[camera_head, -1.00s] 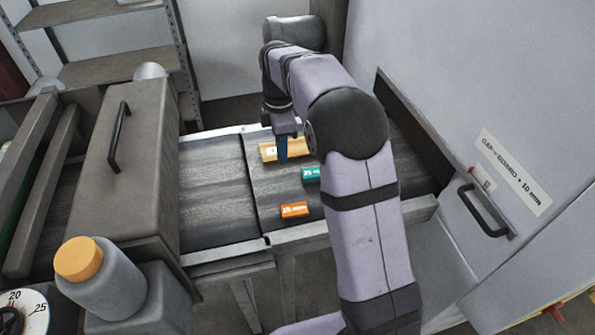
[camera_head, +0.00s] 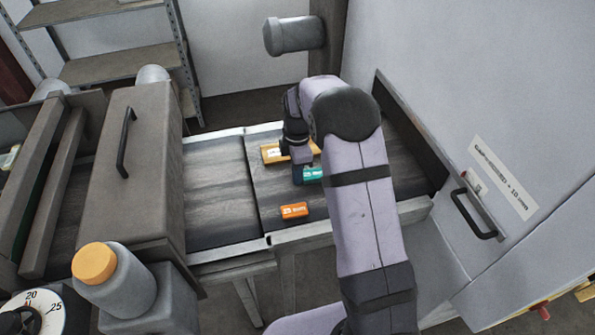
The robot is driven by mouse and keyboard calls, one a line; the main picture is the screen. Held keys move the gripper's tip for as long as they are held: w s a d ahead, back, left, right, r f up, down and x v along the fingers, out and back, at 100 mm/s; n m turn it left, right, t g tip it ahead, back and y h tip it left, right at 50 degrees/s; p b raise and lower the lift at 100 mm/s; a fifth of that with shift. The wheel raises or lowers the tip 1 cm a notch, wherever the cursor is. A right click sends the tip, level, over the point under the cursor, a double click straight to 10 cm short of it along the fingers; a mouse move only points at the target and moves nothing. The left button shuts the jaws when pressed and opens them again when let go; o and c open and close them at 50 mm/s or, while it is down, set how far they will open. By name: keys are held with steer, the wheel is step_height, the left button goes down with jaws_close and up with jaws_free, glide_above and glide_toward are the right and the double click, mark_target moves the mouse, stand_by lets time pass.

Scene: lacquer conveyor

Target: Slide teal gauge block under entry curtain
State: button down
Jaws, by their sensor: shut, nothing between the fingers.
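The teal gauge block (camera_head: 313,175) lies on the dark conveyor belt, its right part hidden by my arm. My gripper (camera_head: 298,178) is shut and empty, low over the belt at the left end of the teal block. I cannot tell whether it touches the block. An orange block (camera_head: 294,211) lies nearer the front edge. A yellow-tan block (camera_head: 275,152) lies behind, partly covered by my wrist. The entry curtain itself is hard to make out; a grey cabinet wall with a low dark opening (camera_head: 418,150) stands at the right end of the belt.
A label on the cabinet (camera_head: 502,178) seems to read a gap of 10 mm. A black handle (camera_head: 474,214) juts out below it. The left belt section (camera_head: 215,190) is bare up to a grey hood (camera_head: 125,170). A bottle with an orange cap (camera_head: 115,280) stands front left.

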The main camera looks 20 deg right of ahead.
steer(key=shift+d, duration=0.1)
steer(key=d+p, duration=0.1)
steer(key=d, duration=2.4)
steer(key=shift+d, duration=0.15)
